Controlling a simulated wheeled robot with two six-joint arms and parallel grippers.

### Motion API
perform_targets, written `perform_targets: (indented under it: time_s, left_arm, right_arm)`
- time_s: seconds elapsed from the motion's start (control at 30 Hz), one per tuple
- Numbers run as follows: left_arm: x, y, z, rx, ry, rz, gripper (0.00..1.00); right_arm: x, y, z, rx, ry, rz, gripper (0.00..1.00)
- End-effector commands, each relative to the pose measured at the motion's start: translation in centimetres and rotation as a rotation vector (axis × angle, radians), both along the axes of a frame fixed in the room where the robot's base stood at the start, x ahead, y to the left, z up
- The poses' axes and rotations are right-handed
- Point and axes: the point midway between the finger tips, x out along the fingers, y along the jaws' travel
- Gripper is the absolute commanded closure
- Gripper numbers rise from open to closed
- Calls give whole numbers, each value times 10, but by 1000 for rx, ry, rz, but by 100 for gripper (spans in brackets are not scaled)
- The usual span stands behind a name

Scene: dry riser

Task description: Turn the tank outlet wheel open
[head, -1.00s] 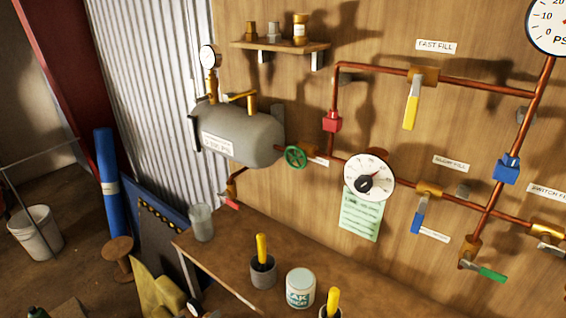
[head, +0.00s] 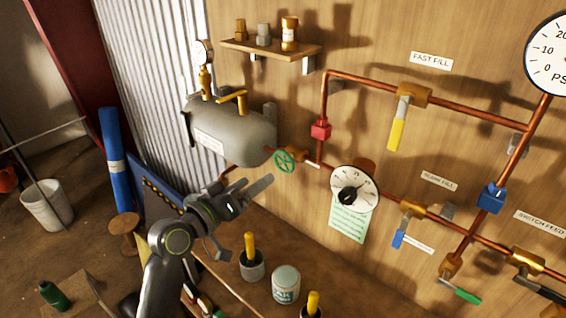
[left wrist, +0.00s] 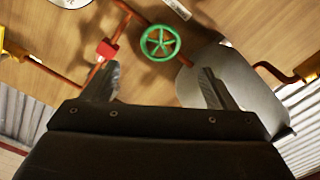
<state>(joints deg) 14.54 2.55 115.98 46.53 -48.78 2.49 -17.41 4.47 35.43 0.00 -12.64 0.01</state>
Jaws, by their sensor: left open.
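The green tank outlet wheel (head: 284,161) sits on the copper pipe just right of the grey tank (head: 232,132). In the left wrist view the wheel (left wrist: 160,43) shows ahead of the jaws, between them in the picture and apart from both. My left gripper (head: 258,182) is open and empty, below and left of the wheel in the head view. In the left wrist view its two fingers (left wrist: 160,82) are spread wide, with the tank (left wrist: 232,80) behind the right one. My right gripper is not in view.
A workbench (head: 335,285) below holds a white tin (head: 286,285) and yellow-handled tools in pots. A red valve block (head: 320,129), dial gauge (head: 354,188) and lever valves line the pipes right of the wheel. A shelf (head: 270,48) is above the tank.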

Motion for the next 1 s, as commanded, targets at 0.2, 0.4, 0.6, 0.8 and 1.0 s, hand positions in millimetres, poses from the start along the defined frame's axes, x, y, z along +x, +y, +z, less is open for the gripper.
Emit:
perform_targets:
  time_s: [0.2,0.4,0.6,0.8,1.0]
  left_arm:
    - [40,-30,-1,-2,-2,-1,20]
    - [70,-51,-1,0,-1,-1,20]
    - [85,-62,-1,1,0,1,20]
    - [89,-65,-1,1,0,2,20]
    - [89,-64,0,1,0,2,23]
  right_arm:
    - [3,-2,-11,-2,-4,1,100]
    - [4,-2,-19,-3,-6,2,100]
    - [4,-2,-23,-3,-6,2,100]
    - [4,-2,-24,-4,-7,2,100]
    - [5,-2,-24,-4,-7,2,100]
